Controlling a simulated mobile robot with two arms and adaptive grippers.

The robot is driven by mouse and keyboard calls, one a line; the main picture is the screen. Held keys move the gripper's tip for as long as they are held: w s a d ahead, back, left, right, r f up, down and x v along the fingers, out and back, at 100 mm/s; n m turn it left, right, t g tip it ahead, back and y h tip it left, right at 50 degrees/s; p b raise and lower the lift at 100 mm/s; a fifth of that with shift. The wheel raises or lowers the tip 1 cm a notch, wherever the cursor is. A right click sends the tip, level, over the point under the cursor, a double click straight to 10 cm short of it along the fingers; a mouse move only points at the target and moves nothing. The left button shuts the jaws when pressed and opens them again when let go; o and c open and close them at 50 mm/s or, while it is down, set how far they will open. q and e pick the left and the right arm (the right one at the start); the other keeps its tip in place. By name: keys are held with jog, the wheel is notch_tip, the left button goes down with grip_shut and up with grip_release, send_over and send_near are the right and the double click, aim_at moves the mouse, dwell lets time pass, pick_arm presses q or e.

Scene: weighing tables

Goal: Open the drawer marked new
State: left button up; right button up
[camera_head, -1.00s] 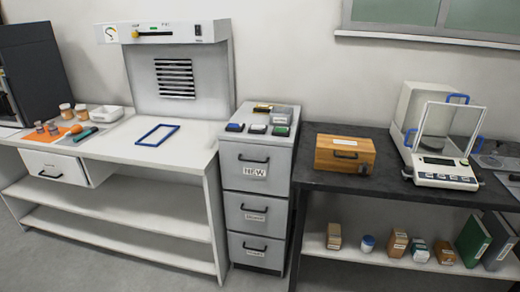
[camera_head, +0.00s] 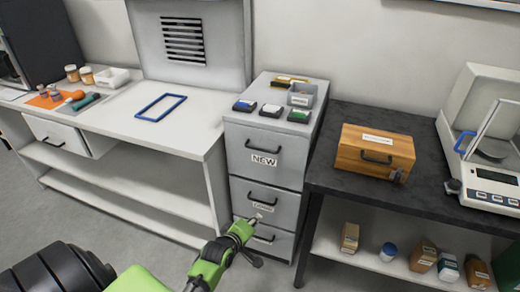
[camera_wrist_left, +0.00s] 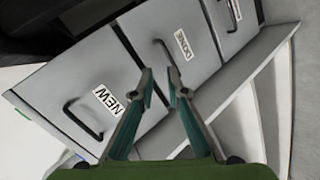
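The drawer marked NEW (camera_head: 282,168) is the top drawer of a grey three-drawer cabinet and is shut. Its dark bar handle (camera_head: 264,147) sits above the white label. In the left wrist view the NEW drawer's handle (camera_wrist_left: 82,121) shows at lower left, tilted, beside the NEW label (camera_wrist_left: 108,100). My left gripper (camera_head: 256,219) is in front of the cabinet, overlapping the lower drawers in the head view, below the NEW handle. In the wrist view its fingers (camera_wrist_left: 161,78) are apart with nothing between them. My right gripper is not in view.
Small boxes and a grey bin (camera_head: 303,94) sit on the cabinet top. A white bench (camera_head: 185,140) stands to the left, and a black table (camera_head: 400,185) with a wooden box (camera_head: 374,155) and a balance (camera_head: 490,165) to the right.

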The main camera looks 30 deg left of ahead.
aim_at(259, 150)
pick_arm(q)
jog(key=w+a+r+n+t+y, duration=0.1)
jog(key=w+a+r+n+t, duration=0.15)
jog(key=r, duration=0.75)
jog(key=w+a+r+n+t+y, duration=0.1)
jog(key=a+r+n, duration=0.2)
jog(key=r, duration=0.7)
jog(key=x, duration=1.3)
jog(key=shift+w+f, duration=0.1)
jog(key=shift+f, duration=0.05)
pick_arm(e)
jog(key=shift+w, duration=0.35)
pick_arm(q)
grip_shut()
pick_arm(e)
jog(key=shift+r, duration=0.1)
